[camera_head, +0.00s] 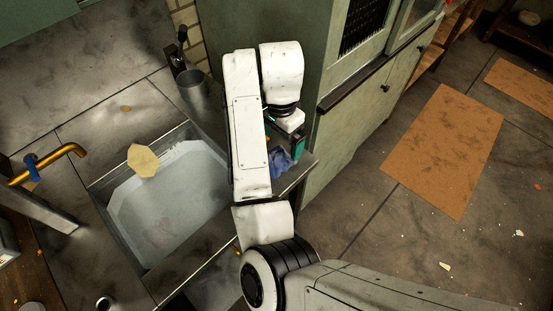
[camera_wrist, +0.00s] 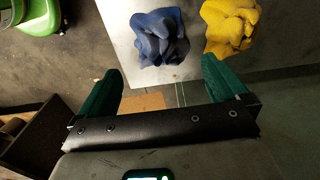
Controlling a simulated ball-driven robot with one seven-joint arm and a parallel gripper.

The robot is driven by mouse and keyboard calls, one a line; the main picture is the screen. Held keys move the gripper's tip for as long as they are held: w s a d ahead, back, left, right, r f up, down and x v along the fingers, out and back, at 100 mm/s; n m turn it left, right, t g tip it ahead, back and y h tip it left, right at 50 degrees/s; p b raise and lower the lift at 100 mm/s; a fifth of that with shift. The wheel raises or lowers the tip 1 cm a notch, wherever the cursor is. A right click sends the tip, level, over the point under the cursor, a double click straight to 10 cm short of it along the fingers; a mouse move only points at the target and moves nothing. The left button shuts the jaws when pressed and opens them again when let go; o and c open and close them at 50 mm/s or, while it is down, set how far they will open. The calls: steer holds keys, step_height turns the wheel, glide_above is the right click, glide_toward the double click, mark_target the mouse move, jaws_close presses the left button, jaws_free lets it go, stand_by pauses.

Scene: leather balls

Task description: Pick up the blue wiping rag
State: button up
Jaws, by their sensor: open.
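The crumpled blue wiping rag (camera_wrist: 160,37) lies on a pale surface at the top middle of the wrist view. In the head view the blue rag (camera_head: 280,161) shows at the counter's right end, partly hidden by my arm. My gripper (camera_wrist: 161,66) is open, with its two green fingers apart and nothing between them. The rag appears beyond the fingertips, between their lines; I cannot tell the exact gap. In the head view my gripper (camera_head: 284,146) points down near the rag, mostly covered by my arm.
A yellow rag (camera_wrist: 231,25) lies close to the right of the blue one. A sink (camera_head: 170,195) with a yellowish piece (camera_head: 143,160) at its rim is left of my arm. A green cabinet (camera_head: 350,135) stands close on the right. A green object (camera_wrist: 40,17) shows upper left.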

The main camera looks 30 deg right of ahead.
mark_target(279, 148)
steer(key=shift+f+p, duration=0.55)
steer(key=shift+f, duration=2.55)
steer(key=shift+w, duration=0.1)
steer(key=c, duration=1.1)
steer(key=shift+r, duration=0.1)
